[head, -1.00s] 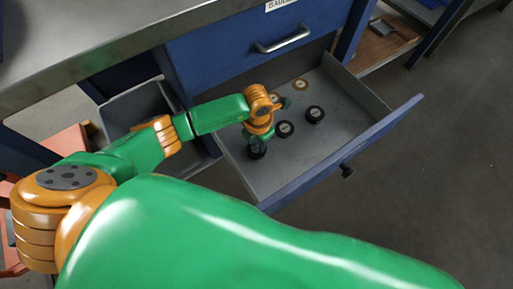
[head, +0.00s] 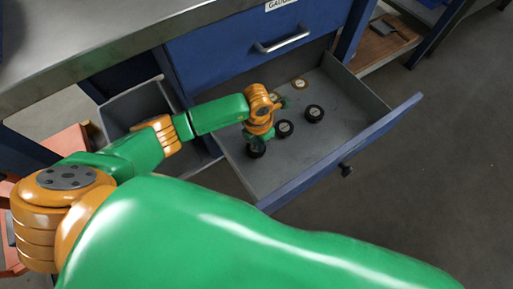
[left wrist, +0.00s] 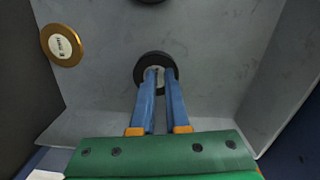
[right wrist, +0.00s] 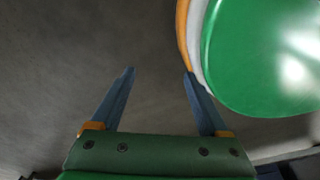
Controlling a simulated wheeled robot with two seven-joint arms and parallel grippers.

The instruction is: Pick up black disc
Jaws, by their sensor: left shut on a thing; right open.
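A black disc (head: 256,149) is at my left gripper (head: 257,141), over the near left part of the open drawer. In the left wrist view, the fingers of my left gripper (left wrist: 159,73) are close together at the pale centre of this black disc (left wrist: 156,55), shut on it. I cannot tell whether it touches the drawer floor. Two other black discs, a nearer one (head: 284,128) and a farther one (head: 314,113), lie in the drawer. My right gripper (right wrist: 158,72) shows only in the right wrist view, open and empty.
The open blue drawer (head: 345,160) has a grey floor, free on the right. A gold disc (head: 300,83) lies at its back, with another gold disc (head: 274,97) partly behind my gripper. A grey bin (head: 130,103) stands to the left. A shut drawer (head: 225,50) is above.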

